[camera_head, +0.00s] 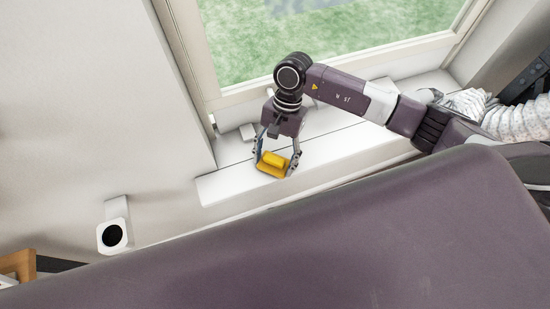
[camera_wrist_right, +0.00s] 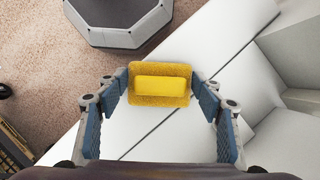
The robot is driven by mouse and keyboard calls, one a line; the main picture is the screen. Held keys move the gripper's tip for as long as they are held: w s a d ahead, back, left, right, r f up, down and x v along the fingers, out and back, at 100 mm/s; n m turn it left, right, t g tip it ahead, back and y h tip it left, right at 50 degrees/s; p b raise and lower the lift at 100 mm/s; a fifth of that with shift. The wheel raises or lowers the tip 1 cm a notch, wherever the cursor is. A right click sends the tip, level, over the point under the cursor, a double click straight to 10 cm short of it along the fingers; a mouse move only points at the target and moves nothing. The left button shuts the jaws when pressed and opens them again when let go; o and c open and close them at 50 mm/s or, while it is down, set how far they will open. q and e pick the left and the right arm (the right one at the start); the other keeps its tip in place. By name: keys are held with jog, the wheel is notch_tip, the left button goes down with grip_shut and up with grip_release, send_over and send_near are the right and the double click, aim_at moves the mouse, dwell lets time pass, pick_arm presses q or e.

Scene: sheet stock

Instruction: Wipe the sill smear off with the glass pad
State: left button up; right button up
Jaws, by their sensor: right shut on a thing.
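A yellow glass pad (camera_head: 273,163) with a raised grip block is held in my right gripper (camera_head: 274,168). The gripper's fingers are shut on the pad from both sides, and the pad also shows in the right wrist view (camera_wrist_right: 160,84) between the fingertips (camera_wrist_right: 160,92). The pad is over the white sill (camera_head: 225,186), near its front edge. I cannot tell whether it touches the sill. No smear is visible on the sill; the pad and gripper cover part of it. My left gripper is not in view.
A window (camera_head: 330,45) with green outside stands behind the sill. A white wall fitting with a dark round face (camera_head: 112,236) is at left. The sill's left end is clear.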

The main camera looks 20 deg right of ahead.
jog(key=shift+f, duration=0.1)
jog(key=shift+r+p, duration=0.45)
jog(key=shift+r, duration=0.45)
jog(key=shift+r+p, duration=1.2)
jog(key=shift+r, duration=1.5)
